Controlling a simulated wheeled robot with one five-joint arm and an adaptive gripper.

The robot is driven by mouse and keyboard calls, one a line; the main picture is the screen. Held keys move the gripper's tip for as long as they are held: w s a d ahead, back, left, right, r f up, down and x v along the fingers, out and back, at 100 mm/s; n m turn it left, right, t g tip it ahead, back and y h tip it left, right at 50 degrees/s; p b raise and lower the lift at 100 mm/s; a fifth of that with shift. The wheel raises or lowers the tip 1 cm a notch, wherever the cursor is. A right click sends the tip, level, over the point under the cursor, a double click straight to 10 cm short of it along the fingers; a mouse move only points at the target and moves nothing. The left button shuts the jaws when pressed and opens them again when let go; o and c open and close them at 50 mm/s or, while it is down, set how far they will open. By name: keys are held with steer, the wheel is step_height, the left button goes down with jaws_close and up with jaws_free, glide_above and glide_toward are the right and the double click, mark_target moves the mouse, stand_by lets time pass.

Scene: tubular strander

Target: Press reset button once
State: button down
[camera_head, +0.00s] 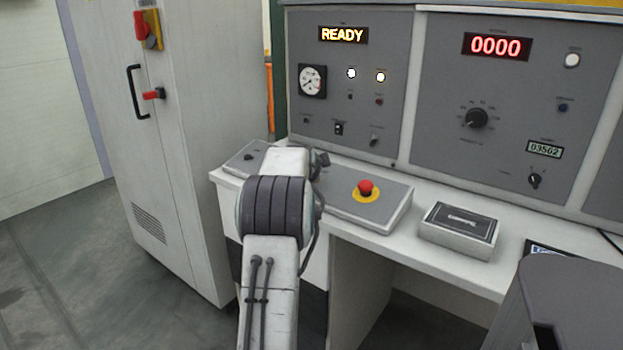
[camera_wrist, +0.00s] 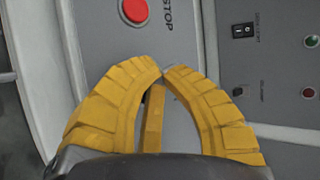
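No button in either view carries a label I can read as reset. To the right, the upright panel has a black rocker switch (camera_wrist: 243,30), a green button (camera_wrist: 312,41) and a red button (camera_wrist: 309,93). In the head view my arm hides the gripper.
In the head view a red mushroom button (camera_head: 366,188) on a yellow disc sits on the desk console right of my arm. A grey box (camera_head: 459,230) lies further right. The upright panel shows a READY display (camera_head: 343,35). A tall cabinet (camera_head: 165,130) stands left.

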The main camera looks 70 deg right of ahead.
steer(key=shift+a+r, duration=0.15)
steer(key=shift+r, duration=0.4)
steer(key=shift+w+a+r+p, duration=0.1)
steer(key=shift+a+r+p, duration=0.1)
steer(key=shift+r+p, duration=0.45)
steer(key=shift+w+a+r+p, duration=0.1)
steer(key=shift+a+r+p, duration=0.2)
steer(key=shift+r, duration=0.65)
steer(key=shift+a+r+p, duration=0.15)
steer(key=shift+r+p, duration=0.35)
steer(key=shift+r, duration=0.3)
